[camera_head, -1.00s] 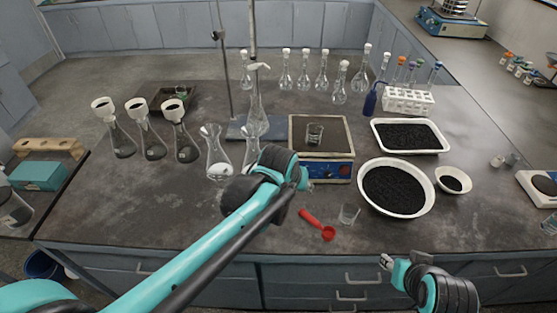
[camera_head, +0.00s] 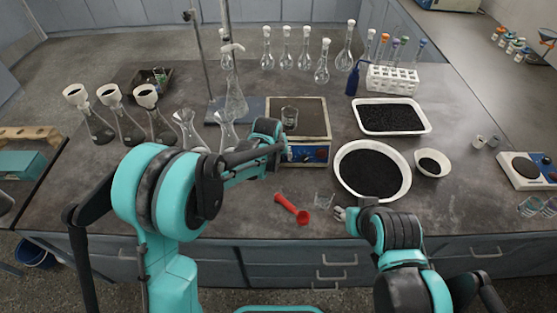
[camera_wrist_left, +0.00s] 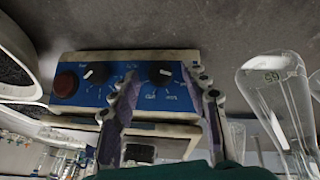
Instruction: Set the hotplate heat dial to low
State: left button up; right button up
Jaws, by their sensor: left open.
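The hotplate (camera_head: 318,118) stands mid-bench with a blue front panel and a glass beaker (camera_head: 290,116) on top. In the left wrist view its panel (camera_wrist_left: 115,98) appears turned over, with a red button (camera_wrist_left: 66,84), one black dial (camera_wrist_left: 96,73) and another black dial (camera_wrist_left: 160,73). My left gripper (camera_head: 285,147) is at the panel's left part. In the left wrist view the left gripper (camera_wrist_left: 163,85) is open, its fingers on either side of the second dial; contact cannot be told. My right gripper (camera_head: 341,213) is low over the bench's front edge, its fingers too small to judge.
A red scoop (camera_head: 292,208) and a small glass (camera_head: 323,200) lie in front of the hotplate. A round bowl of black grains (camera_head: 402,190) is to its right. Flasks (camera_head: 185,130) stand left of it. Another white-and-blue device (camera_head: 522,183) sits at far right.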

pick_arm(q)
jog(key=shift+w+d+f, duration=0.1)
jog(key=shift+w+f, duration=0.1)
jog(key=shift+f, duration=0.3)
jog(key=shift+c, duration=0.3)
grip_shut()
jog(key=shift+d+m+y, duration=0.2)
jog(key=shift+m+y, duration=0.5)
jog(key=shift+y, duration=0.2)
jog(key=shift+d+m+y, duration=0.15)
jog(key=shift+m+y, duration=0.55)
jog(key=shift+y, duration=0.2)
jog(key=m+y+b, duration=0.2)
jog(key=y, duration=0.1)
jog(key=shift+d+f+m+t, duration=0.2)
jog(key=shift+m+t, duration=0.1)
jog(key=shift+t, duration=0.1)
jog(key=shift+r, duration=0.1)
